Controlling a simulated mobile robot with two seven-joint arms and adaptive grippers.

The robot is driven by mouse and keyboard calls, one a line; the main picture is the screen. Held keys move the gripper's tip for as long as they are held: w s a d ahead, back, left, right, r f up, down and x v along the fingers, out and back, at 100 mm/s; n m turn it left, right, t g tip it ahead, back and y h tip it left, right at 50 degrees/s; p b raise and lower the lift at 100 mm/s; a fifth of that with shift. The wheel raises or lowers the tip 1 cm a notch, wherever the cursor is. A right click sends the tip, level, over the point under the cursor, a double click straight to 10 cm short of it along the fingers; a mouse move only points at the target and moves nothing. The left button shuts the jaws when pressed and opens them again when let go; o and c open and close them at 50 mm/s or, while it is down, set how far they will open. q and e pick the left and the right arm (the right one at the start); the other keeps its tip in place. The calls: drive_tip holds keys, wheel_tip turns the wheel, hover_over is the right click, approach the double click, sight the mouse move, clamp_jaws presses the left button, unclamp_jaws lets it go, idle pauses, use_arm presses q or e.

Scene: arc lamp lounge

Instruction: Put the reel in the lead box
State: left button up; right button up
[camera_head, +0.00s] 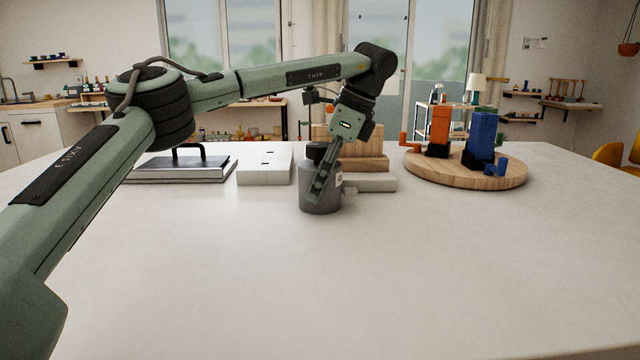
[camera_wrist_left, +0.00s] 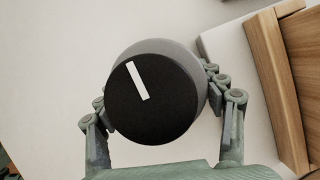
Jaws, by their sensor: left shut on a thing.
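A grey canister (camera_head: 313,203) with a black round top stands upright on the pale table in the head view. In the left wrist view its black top (camera_wrist_left: 150,105) carries a white line. My left gripper (camera_head: 322,186) has its fingers on both sides of the canister and is shut on it. The fingers partly hide its side. A flat dark and silver case (camera_head: 180,170) with a black handle lies at the left. No thing is clearly identifiable as the reel, and I cannot tell which thing is the lead box. My right gripper is not in view.
A white block (camera_head: 264,168) lies left of the canister. Stepped wooden blocks (camera_head: 362,162) on a pale slab (camera_head: 370,183) stand close behind it. A round wooden board (camera_head: 450,180) at the right bears orange and blue pieces. The table's front is clear.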

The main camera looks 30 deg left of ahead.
sight(321, 145)
use_arm(q)
drive_tip(key=shift+r, duration=0.65)
drive_tip(key=r, duration=0.3)
drive_tip(key=shift+s+a+r+p, duration=0.25)
drive_tip(key=shift+s+r+p, duration=0.05)
drive_tip(key=shift+p, duration=0.1)
drive_tip(key=s+a+r, duration=0.5)
drive_tip(key=s+r, duration=0.1)
drive_tip(key=s, duration=0.3)
drive_tip(key=shift+s+a+p, duration=0.15)
drive_tip(key=shift+a+p, duration=0.15)
drive_tip(key=shift+a, duration=0.05)
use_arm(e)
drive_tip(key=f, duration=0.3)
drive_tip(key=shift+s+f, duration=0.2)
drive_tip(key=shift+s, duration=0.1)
